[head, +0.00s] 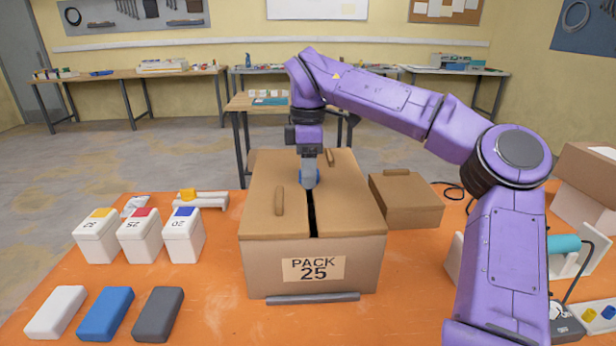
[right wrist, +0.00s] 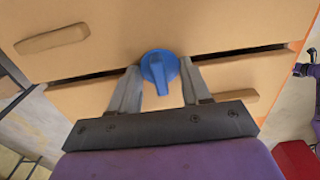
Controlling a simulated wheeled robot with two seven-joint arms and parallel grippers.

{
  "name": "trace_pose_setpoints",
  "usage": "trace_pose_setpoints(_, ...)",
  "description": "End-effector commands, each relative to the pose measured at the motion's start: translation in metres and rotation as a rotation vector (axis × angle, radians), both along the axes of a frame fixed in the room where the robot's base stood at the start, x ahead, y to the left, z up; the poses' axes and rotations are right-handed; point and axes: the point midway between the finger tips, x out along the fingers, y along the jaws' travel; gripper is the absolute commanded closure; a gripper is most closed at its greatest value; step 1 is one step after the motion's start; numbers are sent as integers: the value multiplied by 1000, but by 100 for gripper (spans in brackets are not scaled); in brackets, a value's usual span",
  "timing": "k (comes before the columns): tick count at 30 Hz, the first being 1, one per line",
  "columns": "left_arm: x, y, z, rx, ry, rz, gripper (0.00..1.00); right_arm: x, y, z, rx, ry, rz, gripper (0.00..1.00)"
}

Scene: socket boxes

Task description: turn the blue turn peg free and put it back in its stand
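The blue turn peg (head: 317,178) sits on top of the big cardboard box (head: 262,262) labelled PACK 25, over the dark slit between its two lid flaps. The right wrist view shows the peg (right wrist: 158,68) as a round blue disc with a raised grip. My right gripper (head: 309,182) points down at the peg from above. Its two fingers (right wrist: 159,75) are open, one on each side of the peg, with a visible gap to its raised grip. A white holder (head: 212,201) with a yellow piece stands left of the box; I cannot tell whether it is the peg's stand. My left gripper is out of view.
Three white boxes with yellow, red and blue tops (head: 140,240) stand left. White, blue (head: 105,313) and grey blocks lie in front of them. A grey bar (head: 313,298) lies before the big box. A smaller cardboard box (head: 408,208) stands to its right.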

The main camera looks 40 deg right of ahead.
Motion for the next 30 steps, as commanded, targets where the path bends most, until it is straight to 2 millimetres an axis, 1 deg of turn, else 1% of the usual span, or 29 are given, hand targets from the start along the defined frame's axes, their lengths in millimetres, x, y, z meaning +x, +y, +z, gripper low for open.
trace_pose_setpoints(1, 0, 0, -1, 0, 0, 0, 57, 1, -2, -5, -5, 5, -2, 74)
trace_pose_setpoints(5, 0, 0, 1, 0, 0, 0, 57, 1, -2, -4, -6, 5, 15, 74)
trace_pose_setpoints(8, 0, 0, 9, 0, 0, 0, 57, 1, -2, -2, -7, 7, 130, 74)
trace_pose_setpoints(12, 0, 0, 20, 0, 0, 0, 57, 1, -2, -2, -5, 9, 325, 74)
trace_pose_setpoints(16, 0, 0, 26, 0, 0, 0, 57, 0, -2, -3, -5, 10, 457, 74)
trace_pose_setpoints(19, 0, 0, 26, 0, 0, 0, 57, 0, -2, -5, -5, 10, 498, 74)
trace_pose_setpoints(26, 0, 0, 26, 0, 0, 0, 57, 0, -2, -6, -5, 11, 504, 74)
trace_pose_setpoints(28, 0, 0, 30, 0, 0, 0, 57, 0, -2, -5, -3, 11, 534, 74)
trace_pose_setpoints(30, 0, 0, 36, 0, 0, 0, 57, -1, -1, -3, -4, 11, 604, 74)
